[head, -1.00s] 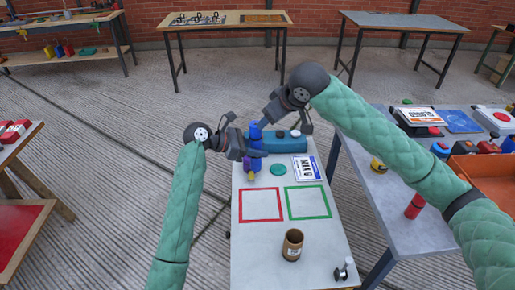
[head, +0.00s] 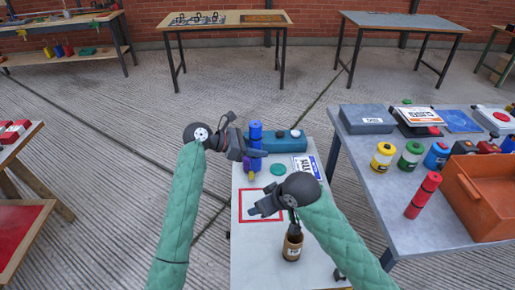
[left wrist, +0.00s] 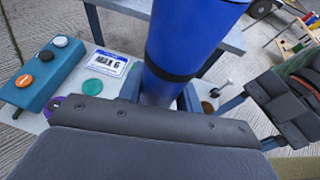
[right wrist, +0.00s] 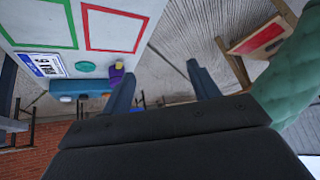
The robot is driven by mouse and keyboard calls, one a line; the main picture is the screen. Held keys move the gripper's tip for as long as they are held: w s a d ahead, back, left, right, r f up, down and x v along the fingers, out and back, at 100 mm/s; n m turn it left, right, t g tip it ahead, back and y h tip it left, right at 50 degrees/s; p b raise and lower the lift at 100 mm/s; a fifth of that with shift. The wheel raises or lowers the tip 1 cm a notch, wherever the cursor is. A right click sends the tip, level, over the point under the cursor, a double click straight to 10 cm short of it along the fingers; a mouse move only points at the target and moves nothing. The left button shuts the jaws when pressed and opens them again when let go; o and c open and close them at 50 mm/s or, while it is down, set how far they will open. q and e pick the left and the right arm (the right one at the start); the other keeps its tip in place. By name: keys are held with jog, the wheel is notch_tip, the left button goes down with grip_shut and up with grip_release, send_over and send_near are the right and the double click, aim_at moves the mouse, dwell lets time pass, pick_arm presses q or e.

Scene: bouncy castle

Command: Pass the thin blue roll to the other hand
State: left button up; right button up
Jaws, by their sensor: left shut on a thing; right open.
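The thin blue roll (head: 255,130) stands upright in my left gripper (head: 258,153), which is shut on it near the back left of the small grey table. The roll has a dark band and fills the middle of the left wrist view (left wrist: 190,40). My right gripper (head: 256,212) is open and empty, over the red square outline at the front of the roll and apart from it. Its two spread fingers show in the right wrist view (right wrist: 162,85), with nothing between them.
The small table holds a teal box (head: 285,141), a green disc (head: 278,169), a label card (head: 305,166) and a purple item (head: 250,164). The right table (head: 380,205) carries several bottles, a red roll (head: 423,196) and an orange bin (head: 480,200).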

jog(key=s+d+f+m+g+h, duration=0.1)
jog(key=s+d+f, duration=0.2)
jog(key=s, duration=0.6)
jog(key=s+d+f+m+g+h, duration=0.1)
jog(key=s+d+f+m, duration=0.1)
jog(key=s+f, duration=0.6)
jog(key=s+d+f+m+h, duration=0.1)
jog(key=s+d+f, duration=0.3)
jog(key=s, duration=0.6)
notch_tip(320, 180, down, 2)
jog(key=shift+s+f+m+g, duration=0.1)
jog(key=shift+s+m+g, duration=0.1)
jog(key=shift+m+g, duration=0.15)
